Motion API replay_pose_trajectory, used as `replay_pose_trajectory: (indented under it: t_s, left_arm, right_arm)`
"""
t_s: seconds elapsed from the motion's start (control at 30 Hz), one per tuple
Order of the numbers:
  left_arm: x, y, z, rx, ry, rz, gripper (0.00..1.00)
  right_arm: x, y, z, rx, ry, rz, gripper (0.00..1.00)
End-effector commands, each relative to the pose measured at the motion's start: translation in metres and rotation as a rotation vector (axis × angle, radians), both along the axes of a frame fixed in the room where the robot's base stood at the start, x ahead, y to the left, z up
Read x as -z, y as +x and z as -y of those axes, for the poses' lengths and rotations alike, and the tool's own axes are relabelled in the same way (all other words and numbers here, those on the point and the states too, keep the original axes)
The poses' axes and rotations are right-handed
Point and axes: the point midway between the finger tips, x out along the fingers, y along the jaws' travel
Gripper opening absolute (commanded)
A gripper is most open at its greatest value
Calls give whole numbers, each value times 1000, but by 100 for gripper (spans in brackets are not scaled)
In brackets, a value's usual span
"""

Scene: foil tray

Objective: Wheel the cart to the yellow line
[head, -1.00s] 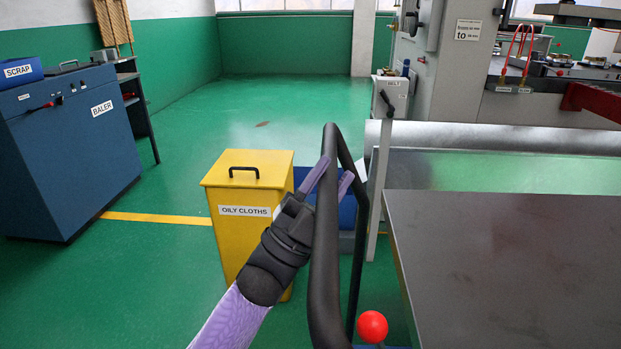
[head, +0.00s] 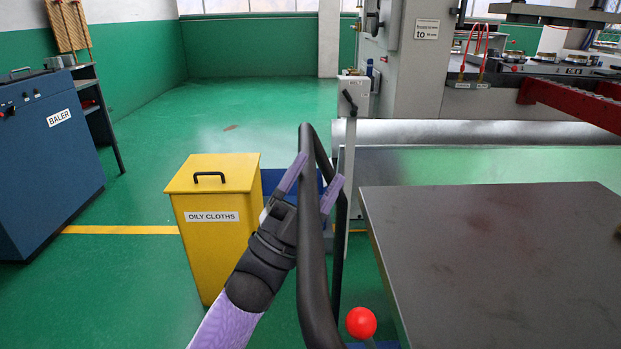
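The cart's black tubular handle (head: 313,262) rises in the middle of the head view. Much of the cart's body is below the picture or hidden. My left gripper (head: 323,167) has its two purple fingers on either side of the handle. They stand wider apart than the tube is thick, so it looks open around the handle. The yellow line (head: 120,229) runs across the green floor at the left and passes behind the yellow bin. A short bit of yellow shows just right of the handle. My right gripper is not in view.
The yellow OILY CLOTHS bin (head: 215,235) stands close left of the handle. The blue baler (head: 45,165) is at the far left. A grey table (head: 500,265) fills the right foreground. A red knob (head: 361,322) shows between handle and table. Floor beyond the bin is clear.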

Motion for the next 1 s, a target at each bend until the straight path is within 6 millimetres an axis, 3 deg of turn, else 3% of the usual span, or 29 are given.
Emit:
replay_pose_trajectory:
  t_s: [0.33,0.7,1.0]
  left_arm:
    - [4,-2,-4,-1,-2,0,73]
    - [68,-34,-46,-1,-1,-1,73]
    - [76,-38,-51,0,-2,2,73]
  right_arm:
    - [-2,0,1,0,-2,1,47]
    - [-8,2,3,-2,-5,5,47]
    - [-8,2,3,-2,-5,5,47]
